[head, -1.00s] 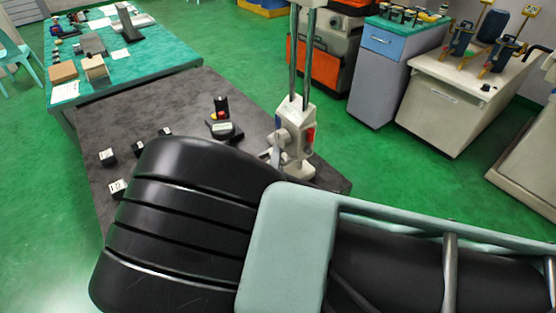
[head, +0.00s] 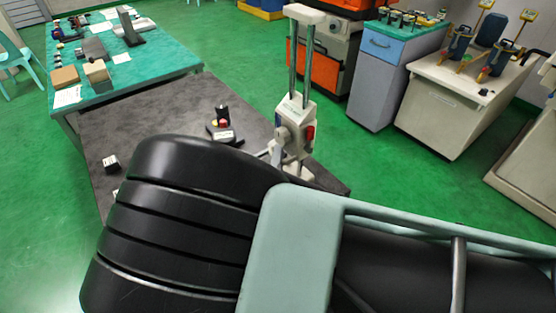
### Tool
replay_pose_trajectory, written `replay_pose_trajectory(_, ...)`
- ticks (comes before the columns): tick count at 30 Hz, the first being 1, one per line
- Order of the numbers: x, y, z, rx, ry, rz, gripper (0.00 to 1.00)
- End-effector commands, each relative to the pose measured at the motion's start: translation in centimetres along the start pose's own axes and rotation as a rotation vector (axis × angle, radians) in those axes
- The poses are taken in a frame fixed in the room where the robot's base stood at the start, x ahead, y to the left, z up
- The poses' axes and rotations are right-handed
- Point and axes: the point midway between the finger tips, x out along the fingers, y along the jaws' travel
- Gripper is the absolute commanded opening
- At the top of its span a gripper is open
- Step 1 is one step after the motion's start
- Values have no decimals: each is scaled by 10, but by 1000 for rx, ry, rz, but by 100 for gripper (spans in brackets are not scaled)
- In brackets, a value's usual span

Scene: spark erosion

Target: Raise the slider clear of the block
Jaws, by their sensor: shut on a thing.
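The slider (head: 295,130) is a cream body with a round knob and blue and red side parts. It rides on two upright metal columns (head: 307,60) joined by a cream top bar (head: 303,14). A grey lever-like part (head: 276,150) shows at its lower left; I cannot tell what it belongs to. My black and pale green arm covers the area in front and below. My gripper cannot be made out, and the block under the slider and any gap there are hidden.
The dark table (head: 150,110) also holds a small black device with red and yellow buttons (head: 222,128) and a small black-and-white cube (head: 111,163). A green-topped table (head: 165,62) with clutter stands behind. Cabinets stand at the right; green floor lies between.

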Motion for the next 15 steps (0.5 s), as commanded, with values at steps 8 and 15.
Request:
replay_pose_trajectory(8, 4, -36, -4, 1, 0, -2, 0)
replay_pose_trajectory(15, 4, -34, -4, 1, 1, -2, 0)
